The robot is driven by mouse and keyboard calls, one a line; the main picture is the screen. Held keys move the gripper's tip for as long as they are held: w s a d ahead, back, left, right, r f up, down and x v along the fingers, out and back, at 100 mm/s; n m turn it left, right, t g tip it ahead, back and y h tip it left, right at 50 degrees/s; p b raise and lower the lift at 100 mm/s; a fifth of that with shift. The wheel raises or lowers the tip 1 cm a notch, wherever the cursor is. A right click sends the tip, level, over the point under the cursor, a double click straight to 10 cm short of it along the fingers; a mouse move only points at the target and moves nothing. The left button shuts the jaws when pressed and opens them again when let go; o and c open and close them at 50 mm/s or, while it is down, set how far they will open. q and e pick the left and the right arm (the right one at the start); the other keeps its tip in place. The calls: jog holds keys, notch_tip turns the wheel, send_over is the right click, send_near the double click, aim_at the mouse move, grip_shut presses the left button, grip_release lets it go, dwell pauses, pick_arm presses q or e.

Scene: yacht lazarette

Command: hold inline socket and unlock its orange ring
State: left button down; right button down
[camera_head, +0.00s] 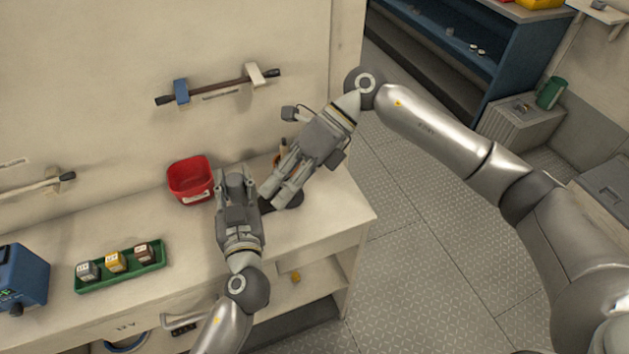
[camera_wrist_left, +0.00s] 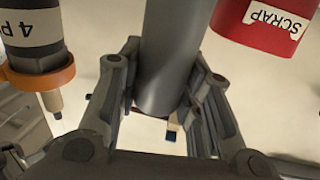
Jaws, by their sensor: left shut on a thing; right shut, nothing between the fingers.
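My left gripper (camera_head: 236,178) is over the bench beside the red bin. In the left wrist view its fingers (camera_wrist_left: 165,100) are shut around a plain grey cylinder (camera_wrist_left: 168,55); no orange ring shows on it, and I cannot tell whether it is the socket's body. A dark cylinder with a "4 P" label and an orange ring (camera_wrist_left: 40,78) stands out at the left of that view, apart from these fingers. My right gripper (camera_head: 271,198) is shut and empty, pointing down close to the right of the left one. Its fingers hide part of what lies behind.
The red bin (camera_head: 190,181), labelled "SCRAP", stands behind and left of my left gripper. A green tray (camera_head: 122,266) with small blocks and a blue box (camera_head: 22,276) are further left. The bench's right end is clear.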

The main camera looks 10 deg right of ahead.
jog(key=d+f+m+t+y, duration=0.2)
jog(key=d+m+t+y, duration=0.2)
jog(key=d+m, duration=0.2)
jog(key=s+d+f+m+t+y, duration=0.1)
jog(key=d+f+m+t+y, duration=0.2)
jog(key=d+m, duration=0.4)
jog(key=shift+d+t+y, duration=0.6)
jog(key=shift+d+t, duration=0.25)
jog(key=shift+t, duration=0.05)
jog(key=shift+a, duration=0.1)
